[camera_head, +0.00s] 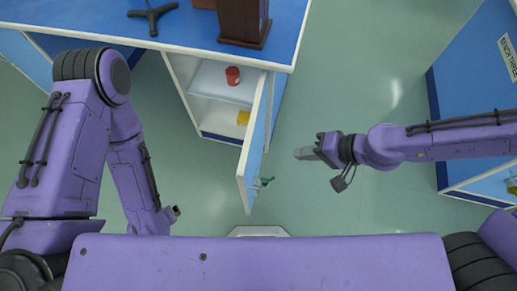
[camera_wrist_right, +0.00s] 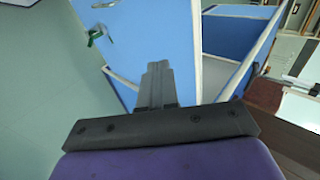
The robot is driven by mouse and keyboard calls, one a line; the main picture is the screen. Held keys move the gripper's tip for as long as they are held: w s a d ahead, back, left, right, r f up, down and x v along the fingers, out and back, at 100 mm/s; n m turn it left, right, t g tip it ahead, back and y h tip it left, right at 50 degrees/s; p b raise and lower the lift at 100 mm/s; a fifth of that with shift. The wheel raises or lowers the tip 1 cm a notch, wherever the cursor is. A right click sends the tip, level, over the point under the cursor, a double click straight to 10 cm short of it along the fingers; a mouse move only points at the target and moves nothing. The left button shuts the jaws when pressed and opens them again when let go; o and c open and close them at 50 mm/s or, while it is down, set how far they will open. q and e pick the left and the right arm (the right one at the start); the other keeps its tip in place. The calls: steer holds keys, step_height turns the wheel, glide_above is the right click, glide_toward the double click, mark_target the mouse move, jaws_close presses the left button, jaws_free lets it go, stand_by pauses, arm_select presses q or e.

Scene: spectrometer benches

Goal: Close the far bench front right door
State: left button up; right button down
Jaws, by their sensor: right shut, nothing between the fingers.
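The front right door (camera_head: 255,145) of the far bench (camera_head: 180,50) stands wide open, swung out toward me from the cabinet's right side. A green handle (camera_head: 266,181) sits on its outer face, near the free edge. My right gripper (camera_head: 302,154) is shut and empty, to the right of the door's outer face with a gap between them. In the right wrist view the blue door (camera_wrist_right: 150,35) fills the area beyond the shut fingers (camera_wrist_right: 158,70), with the green handle (camera_wrist_right: 95,36) at upper left. Of my left gripper (camera_head: 174,211), only a small dark part shows left of the door.
The open cabinet holds a red container (camera_head: 233,75) on a shelf and a yellow object (camera_head: 243,118) below. A brown wooden object (camera_head: 243,22) and a dark tripod base (camera_head: 153,15) stand on the bench top. Another blue bench (camera_head: 470,70) is at right. The floor between is clear.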

steer(key=s+g, duration=0.1)
steer(key=s, duration=0.1)
steer(key=n+b, duration=0.1)
steer(key=b, duration=0.2)
glide_toward(248, 166)
step_height(248, 166, down, 3)
steer(key=a, duration=0.3)
steer(key=shift+w+a+f+g, duration=0.1)
steer(key=shift+w+a+g, duration=0.1)
steer(key=shift+w+g, duration=0.1)
steer(key=shift+w+a, duration=0.1)
steer(key=shift+a, duration=0.25)
